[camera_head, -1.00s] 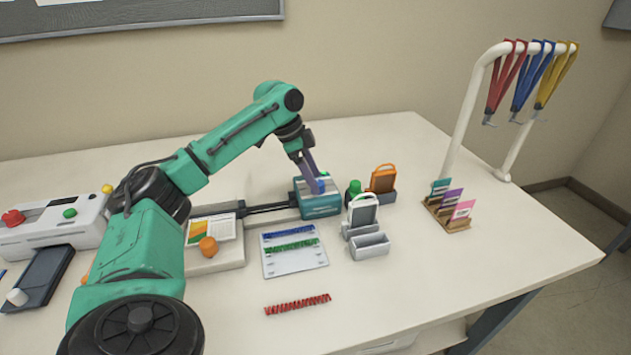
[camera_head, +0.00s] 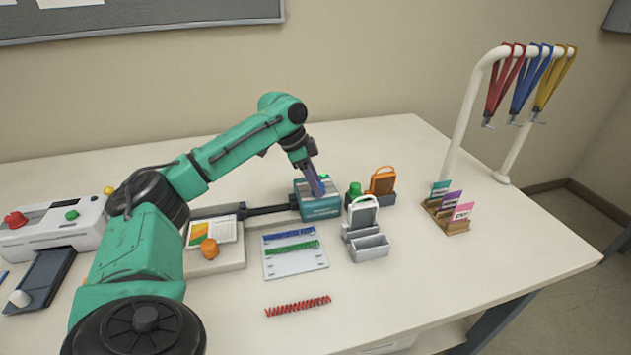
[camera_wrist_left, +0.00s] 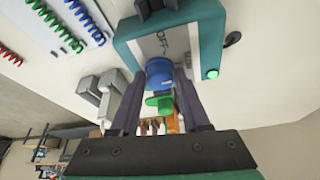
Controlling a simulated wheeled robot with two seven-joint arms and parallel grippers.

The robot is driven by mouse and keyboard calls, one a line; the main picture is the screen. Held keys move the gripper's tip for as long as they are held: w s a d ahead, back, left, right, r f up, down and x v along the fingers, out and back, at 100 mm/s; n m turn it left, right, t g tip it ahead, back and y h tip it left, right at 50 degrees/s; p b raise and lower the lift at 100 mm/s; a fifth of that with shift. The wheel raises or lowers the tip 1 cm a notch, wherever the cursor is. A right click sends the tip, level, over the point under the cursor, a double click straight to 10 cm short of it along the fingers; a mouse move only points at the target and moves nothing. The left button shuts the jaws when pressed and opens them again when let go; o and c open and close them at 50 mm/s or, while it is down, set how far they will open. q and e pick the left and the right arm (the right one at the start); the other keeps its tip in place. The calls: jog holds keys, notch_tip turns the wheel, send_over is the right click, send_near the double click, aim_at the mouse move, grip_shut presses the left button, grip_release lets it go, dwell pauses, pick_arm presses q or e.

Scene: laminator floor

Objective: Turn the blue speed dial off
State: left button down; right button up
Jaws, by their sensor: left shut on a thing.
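The blue speed dial (camera_wrist_left: 160,72) sits on the face of a teal and grey box, and the wrist view shows it between the fingers of my left gripper (camera_wrist_left: 158,88). That gripper is shut on the dial. In the head view the teal box (camera_head: 318,208) stands at the end of a dark rail, with my left gripper (camera_head: 318,188) reaching down onto its top. The fingers mostly hide the dial there. Lettering that seems to read "off" (camera_wrist_left: 167,40) is on the panel beside the dial. My right gripper is not in view.
A green knob (camera_head: 355,188), an orange badge holder (camera_head: 383,179) and a white holder (camera_head: 363,212) stand close right of the box. A board with coils (camera_head: 297,262) lies in front. A lanyard stand (camera_head: 468,110) rises at the right. The front right table is clear.

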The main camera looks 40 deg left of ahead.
pick_arm(q)
jog(key=n+p, duration=0.2)
jog(key=shift+s+r+n+t+y, duration=0.1)
jog(key=shift+r+n+t+y, duration=0.2)
jog(key=shift+y, duration=0.1)
jog(key=n+p, duration=0.2)
jog(key=n+y+p, duration=0.1)
jog(key=n+p, duration=0.1)
jog(key=p, duration=0.1)
jog(key=n+t+y+p, duration=0.1)
jog(key=n+p, duration=0.1)
jog(key=p, duration=0.1)
jog(key=shift+d+n, duration=0.25)
jog(key=shift+n, duration=0.15)
jog(key=shift+f+n+y+p, duration=0.15)
jog(key=shift+n+y+p, duration=0.45)
jog(key=shift+n+p, duration=0.35)
jog(key=shift+c, duration=2)
grip_release()
jog(key=shift+f, duration=0.1)
jog(key=b+v, duration=0.1)
jog(key=v, duration=1.3)
jog(key=shift+r+b, duration=0.25)
jog(key=shift+b, duration=0.05)
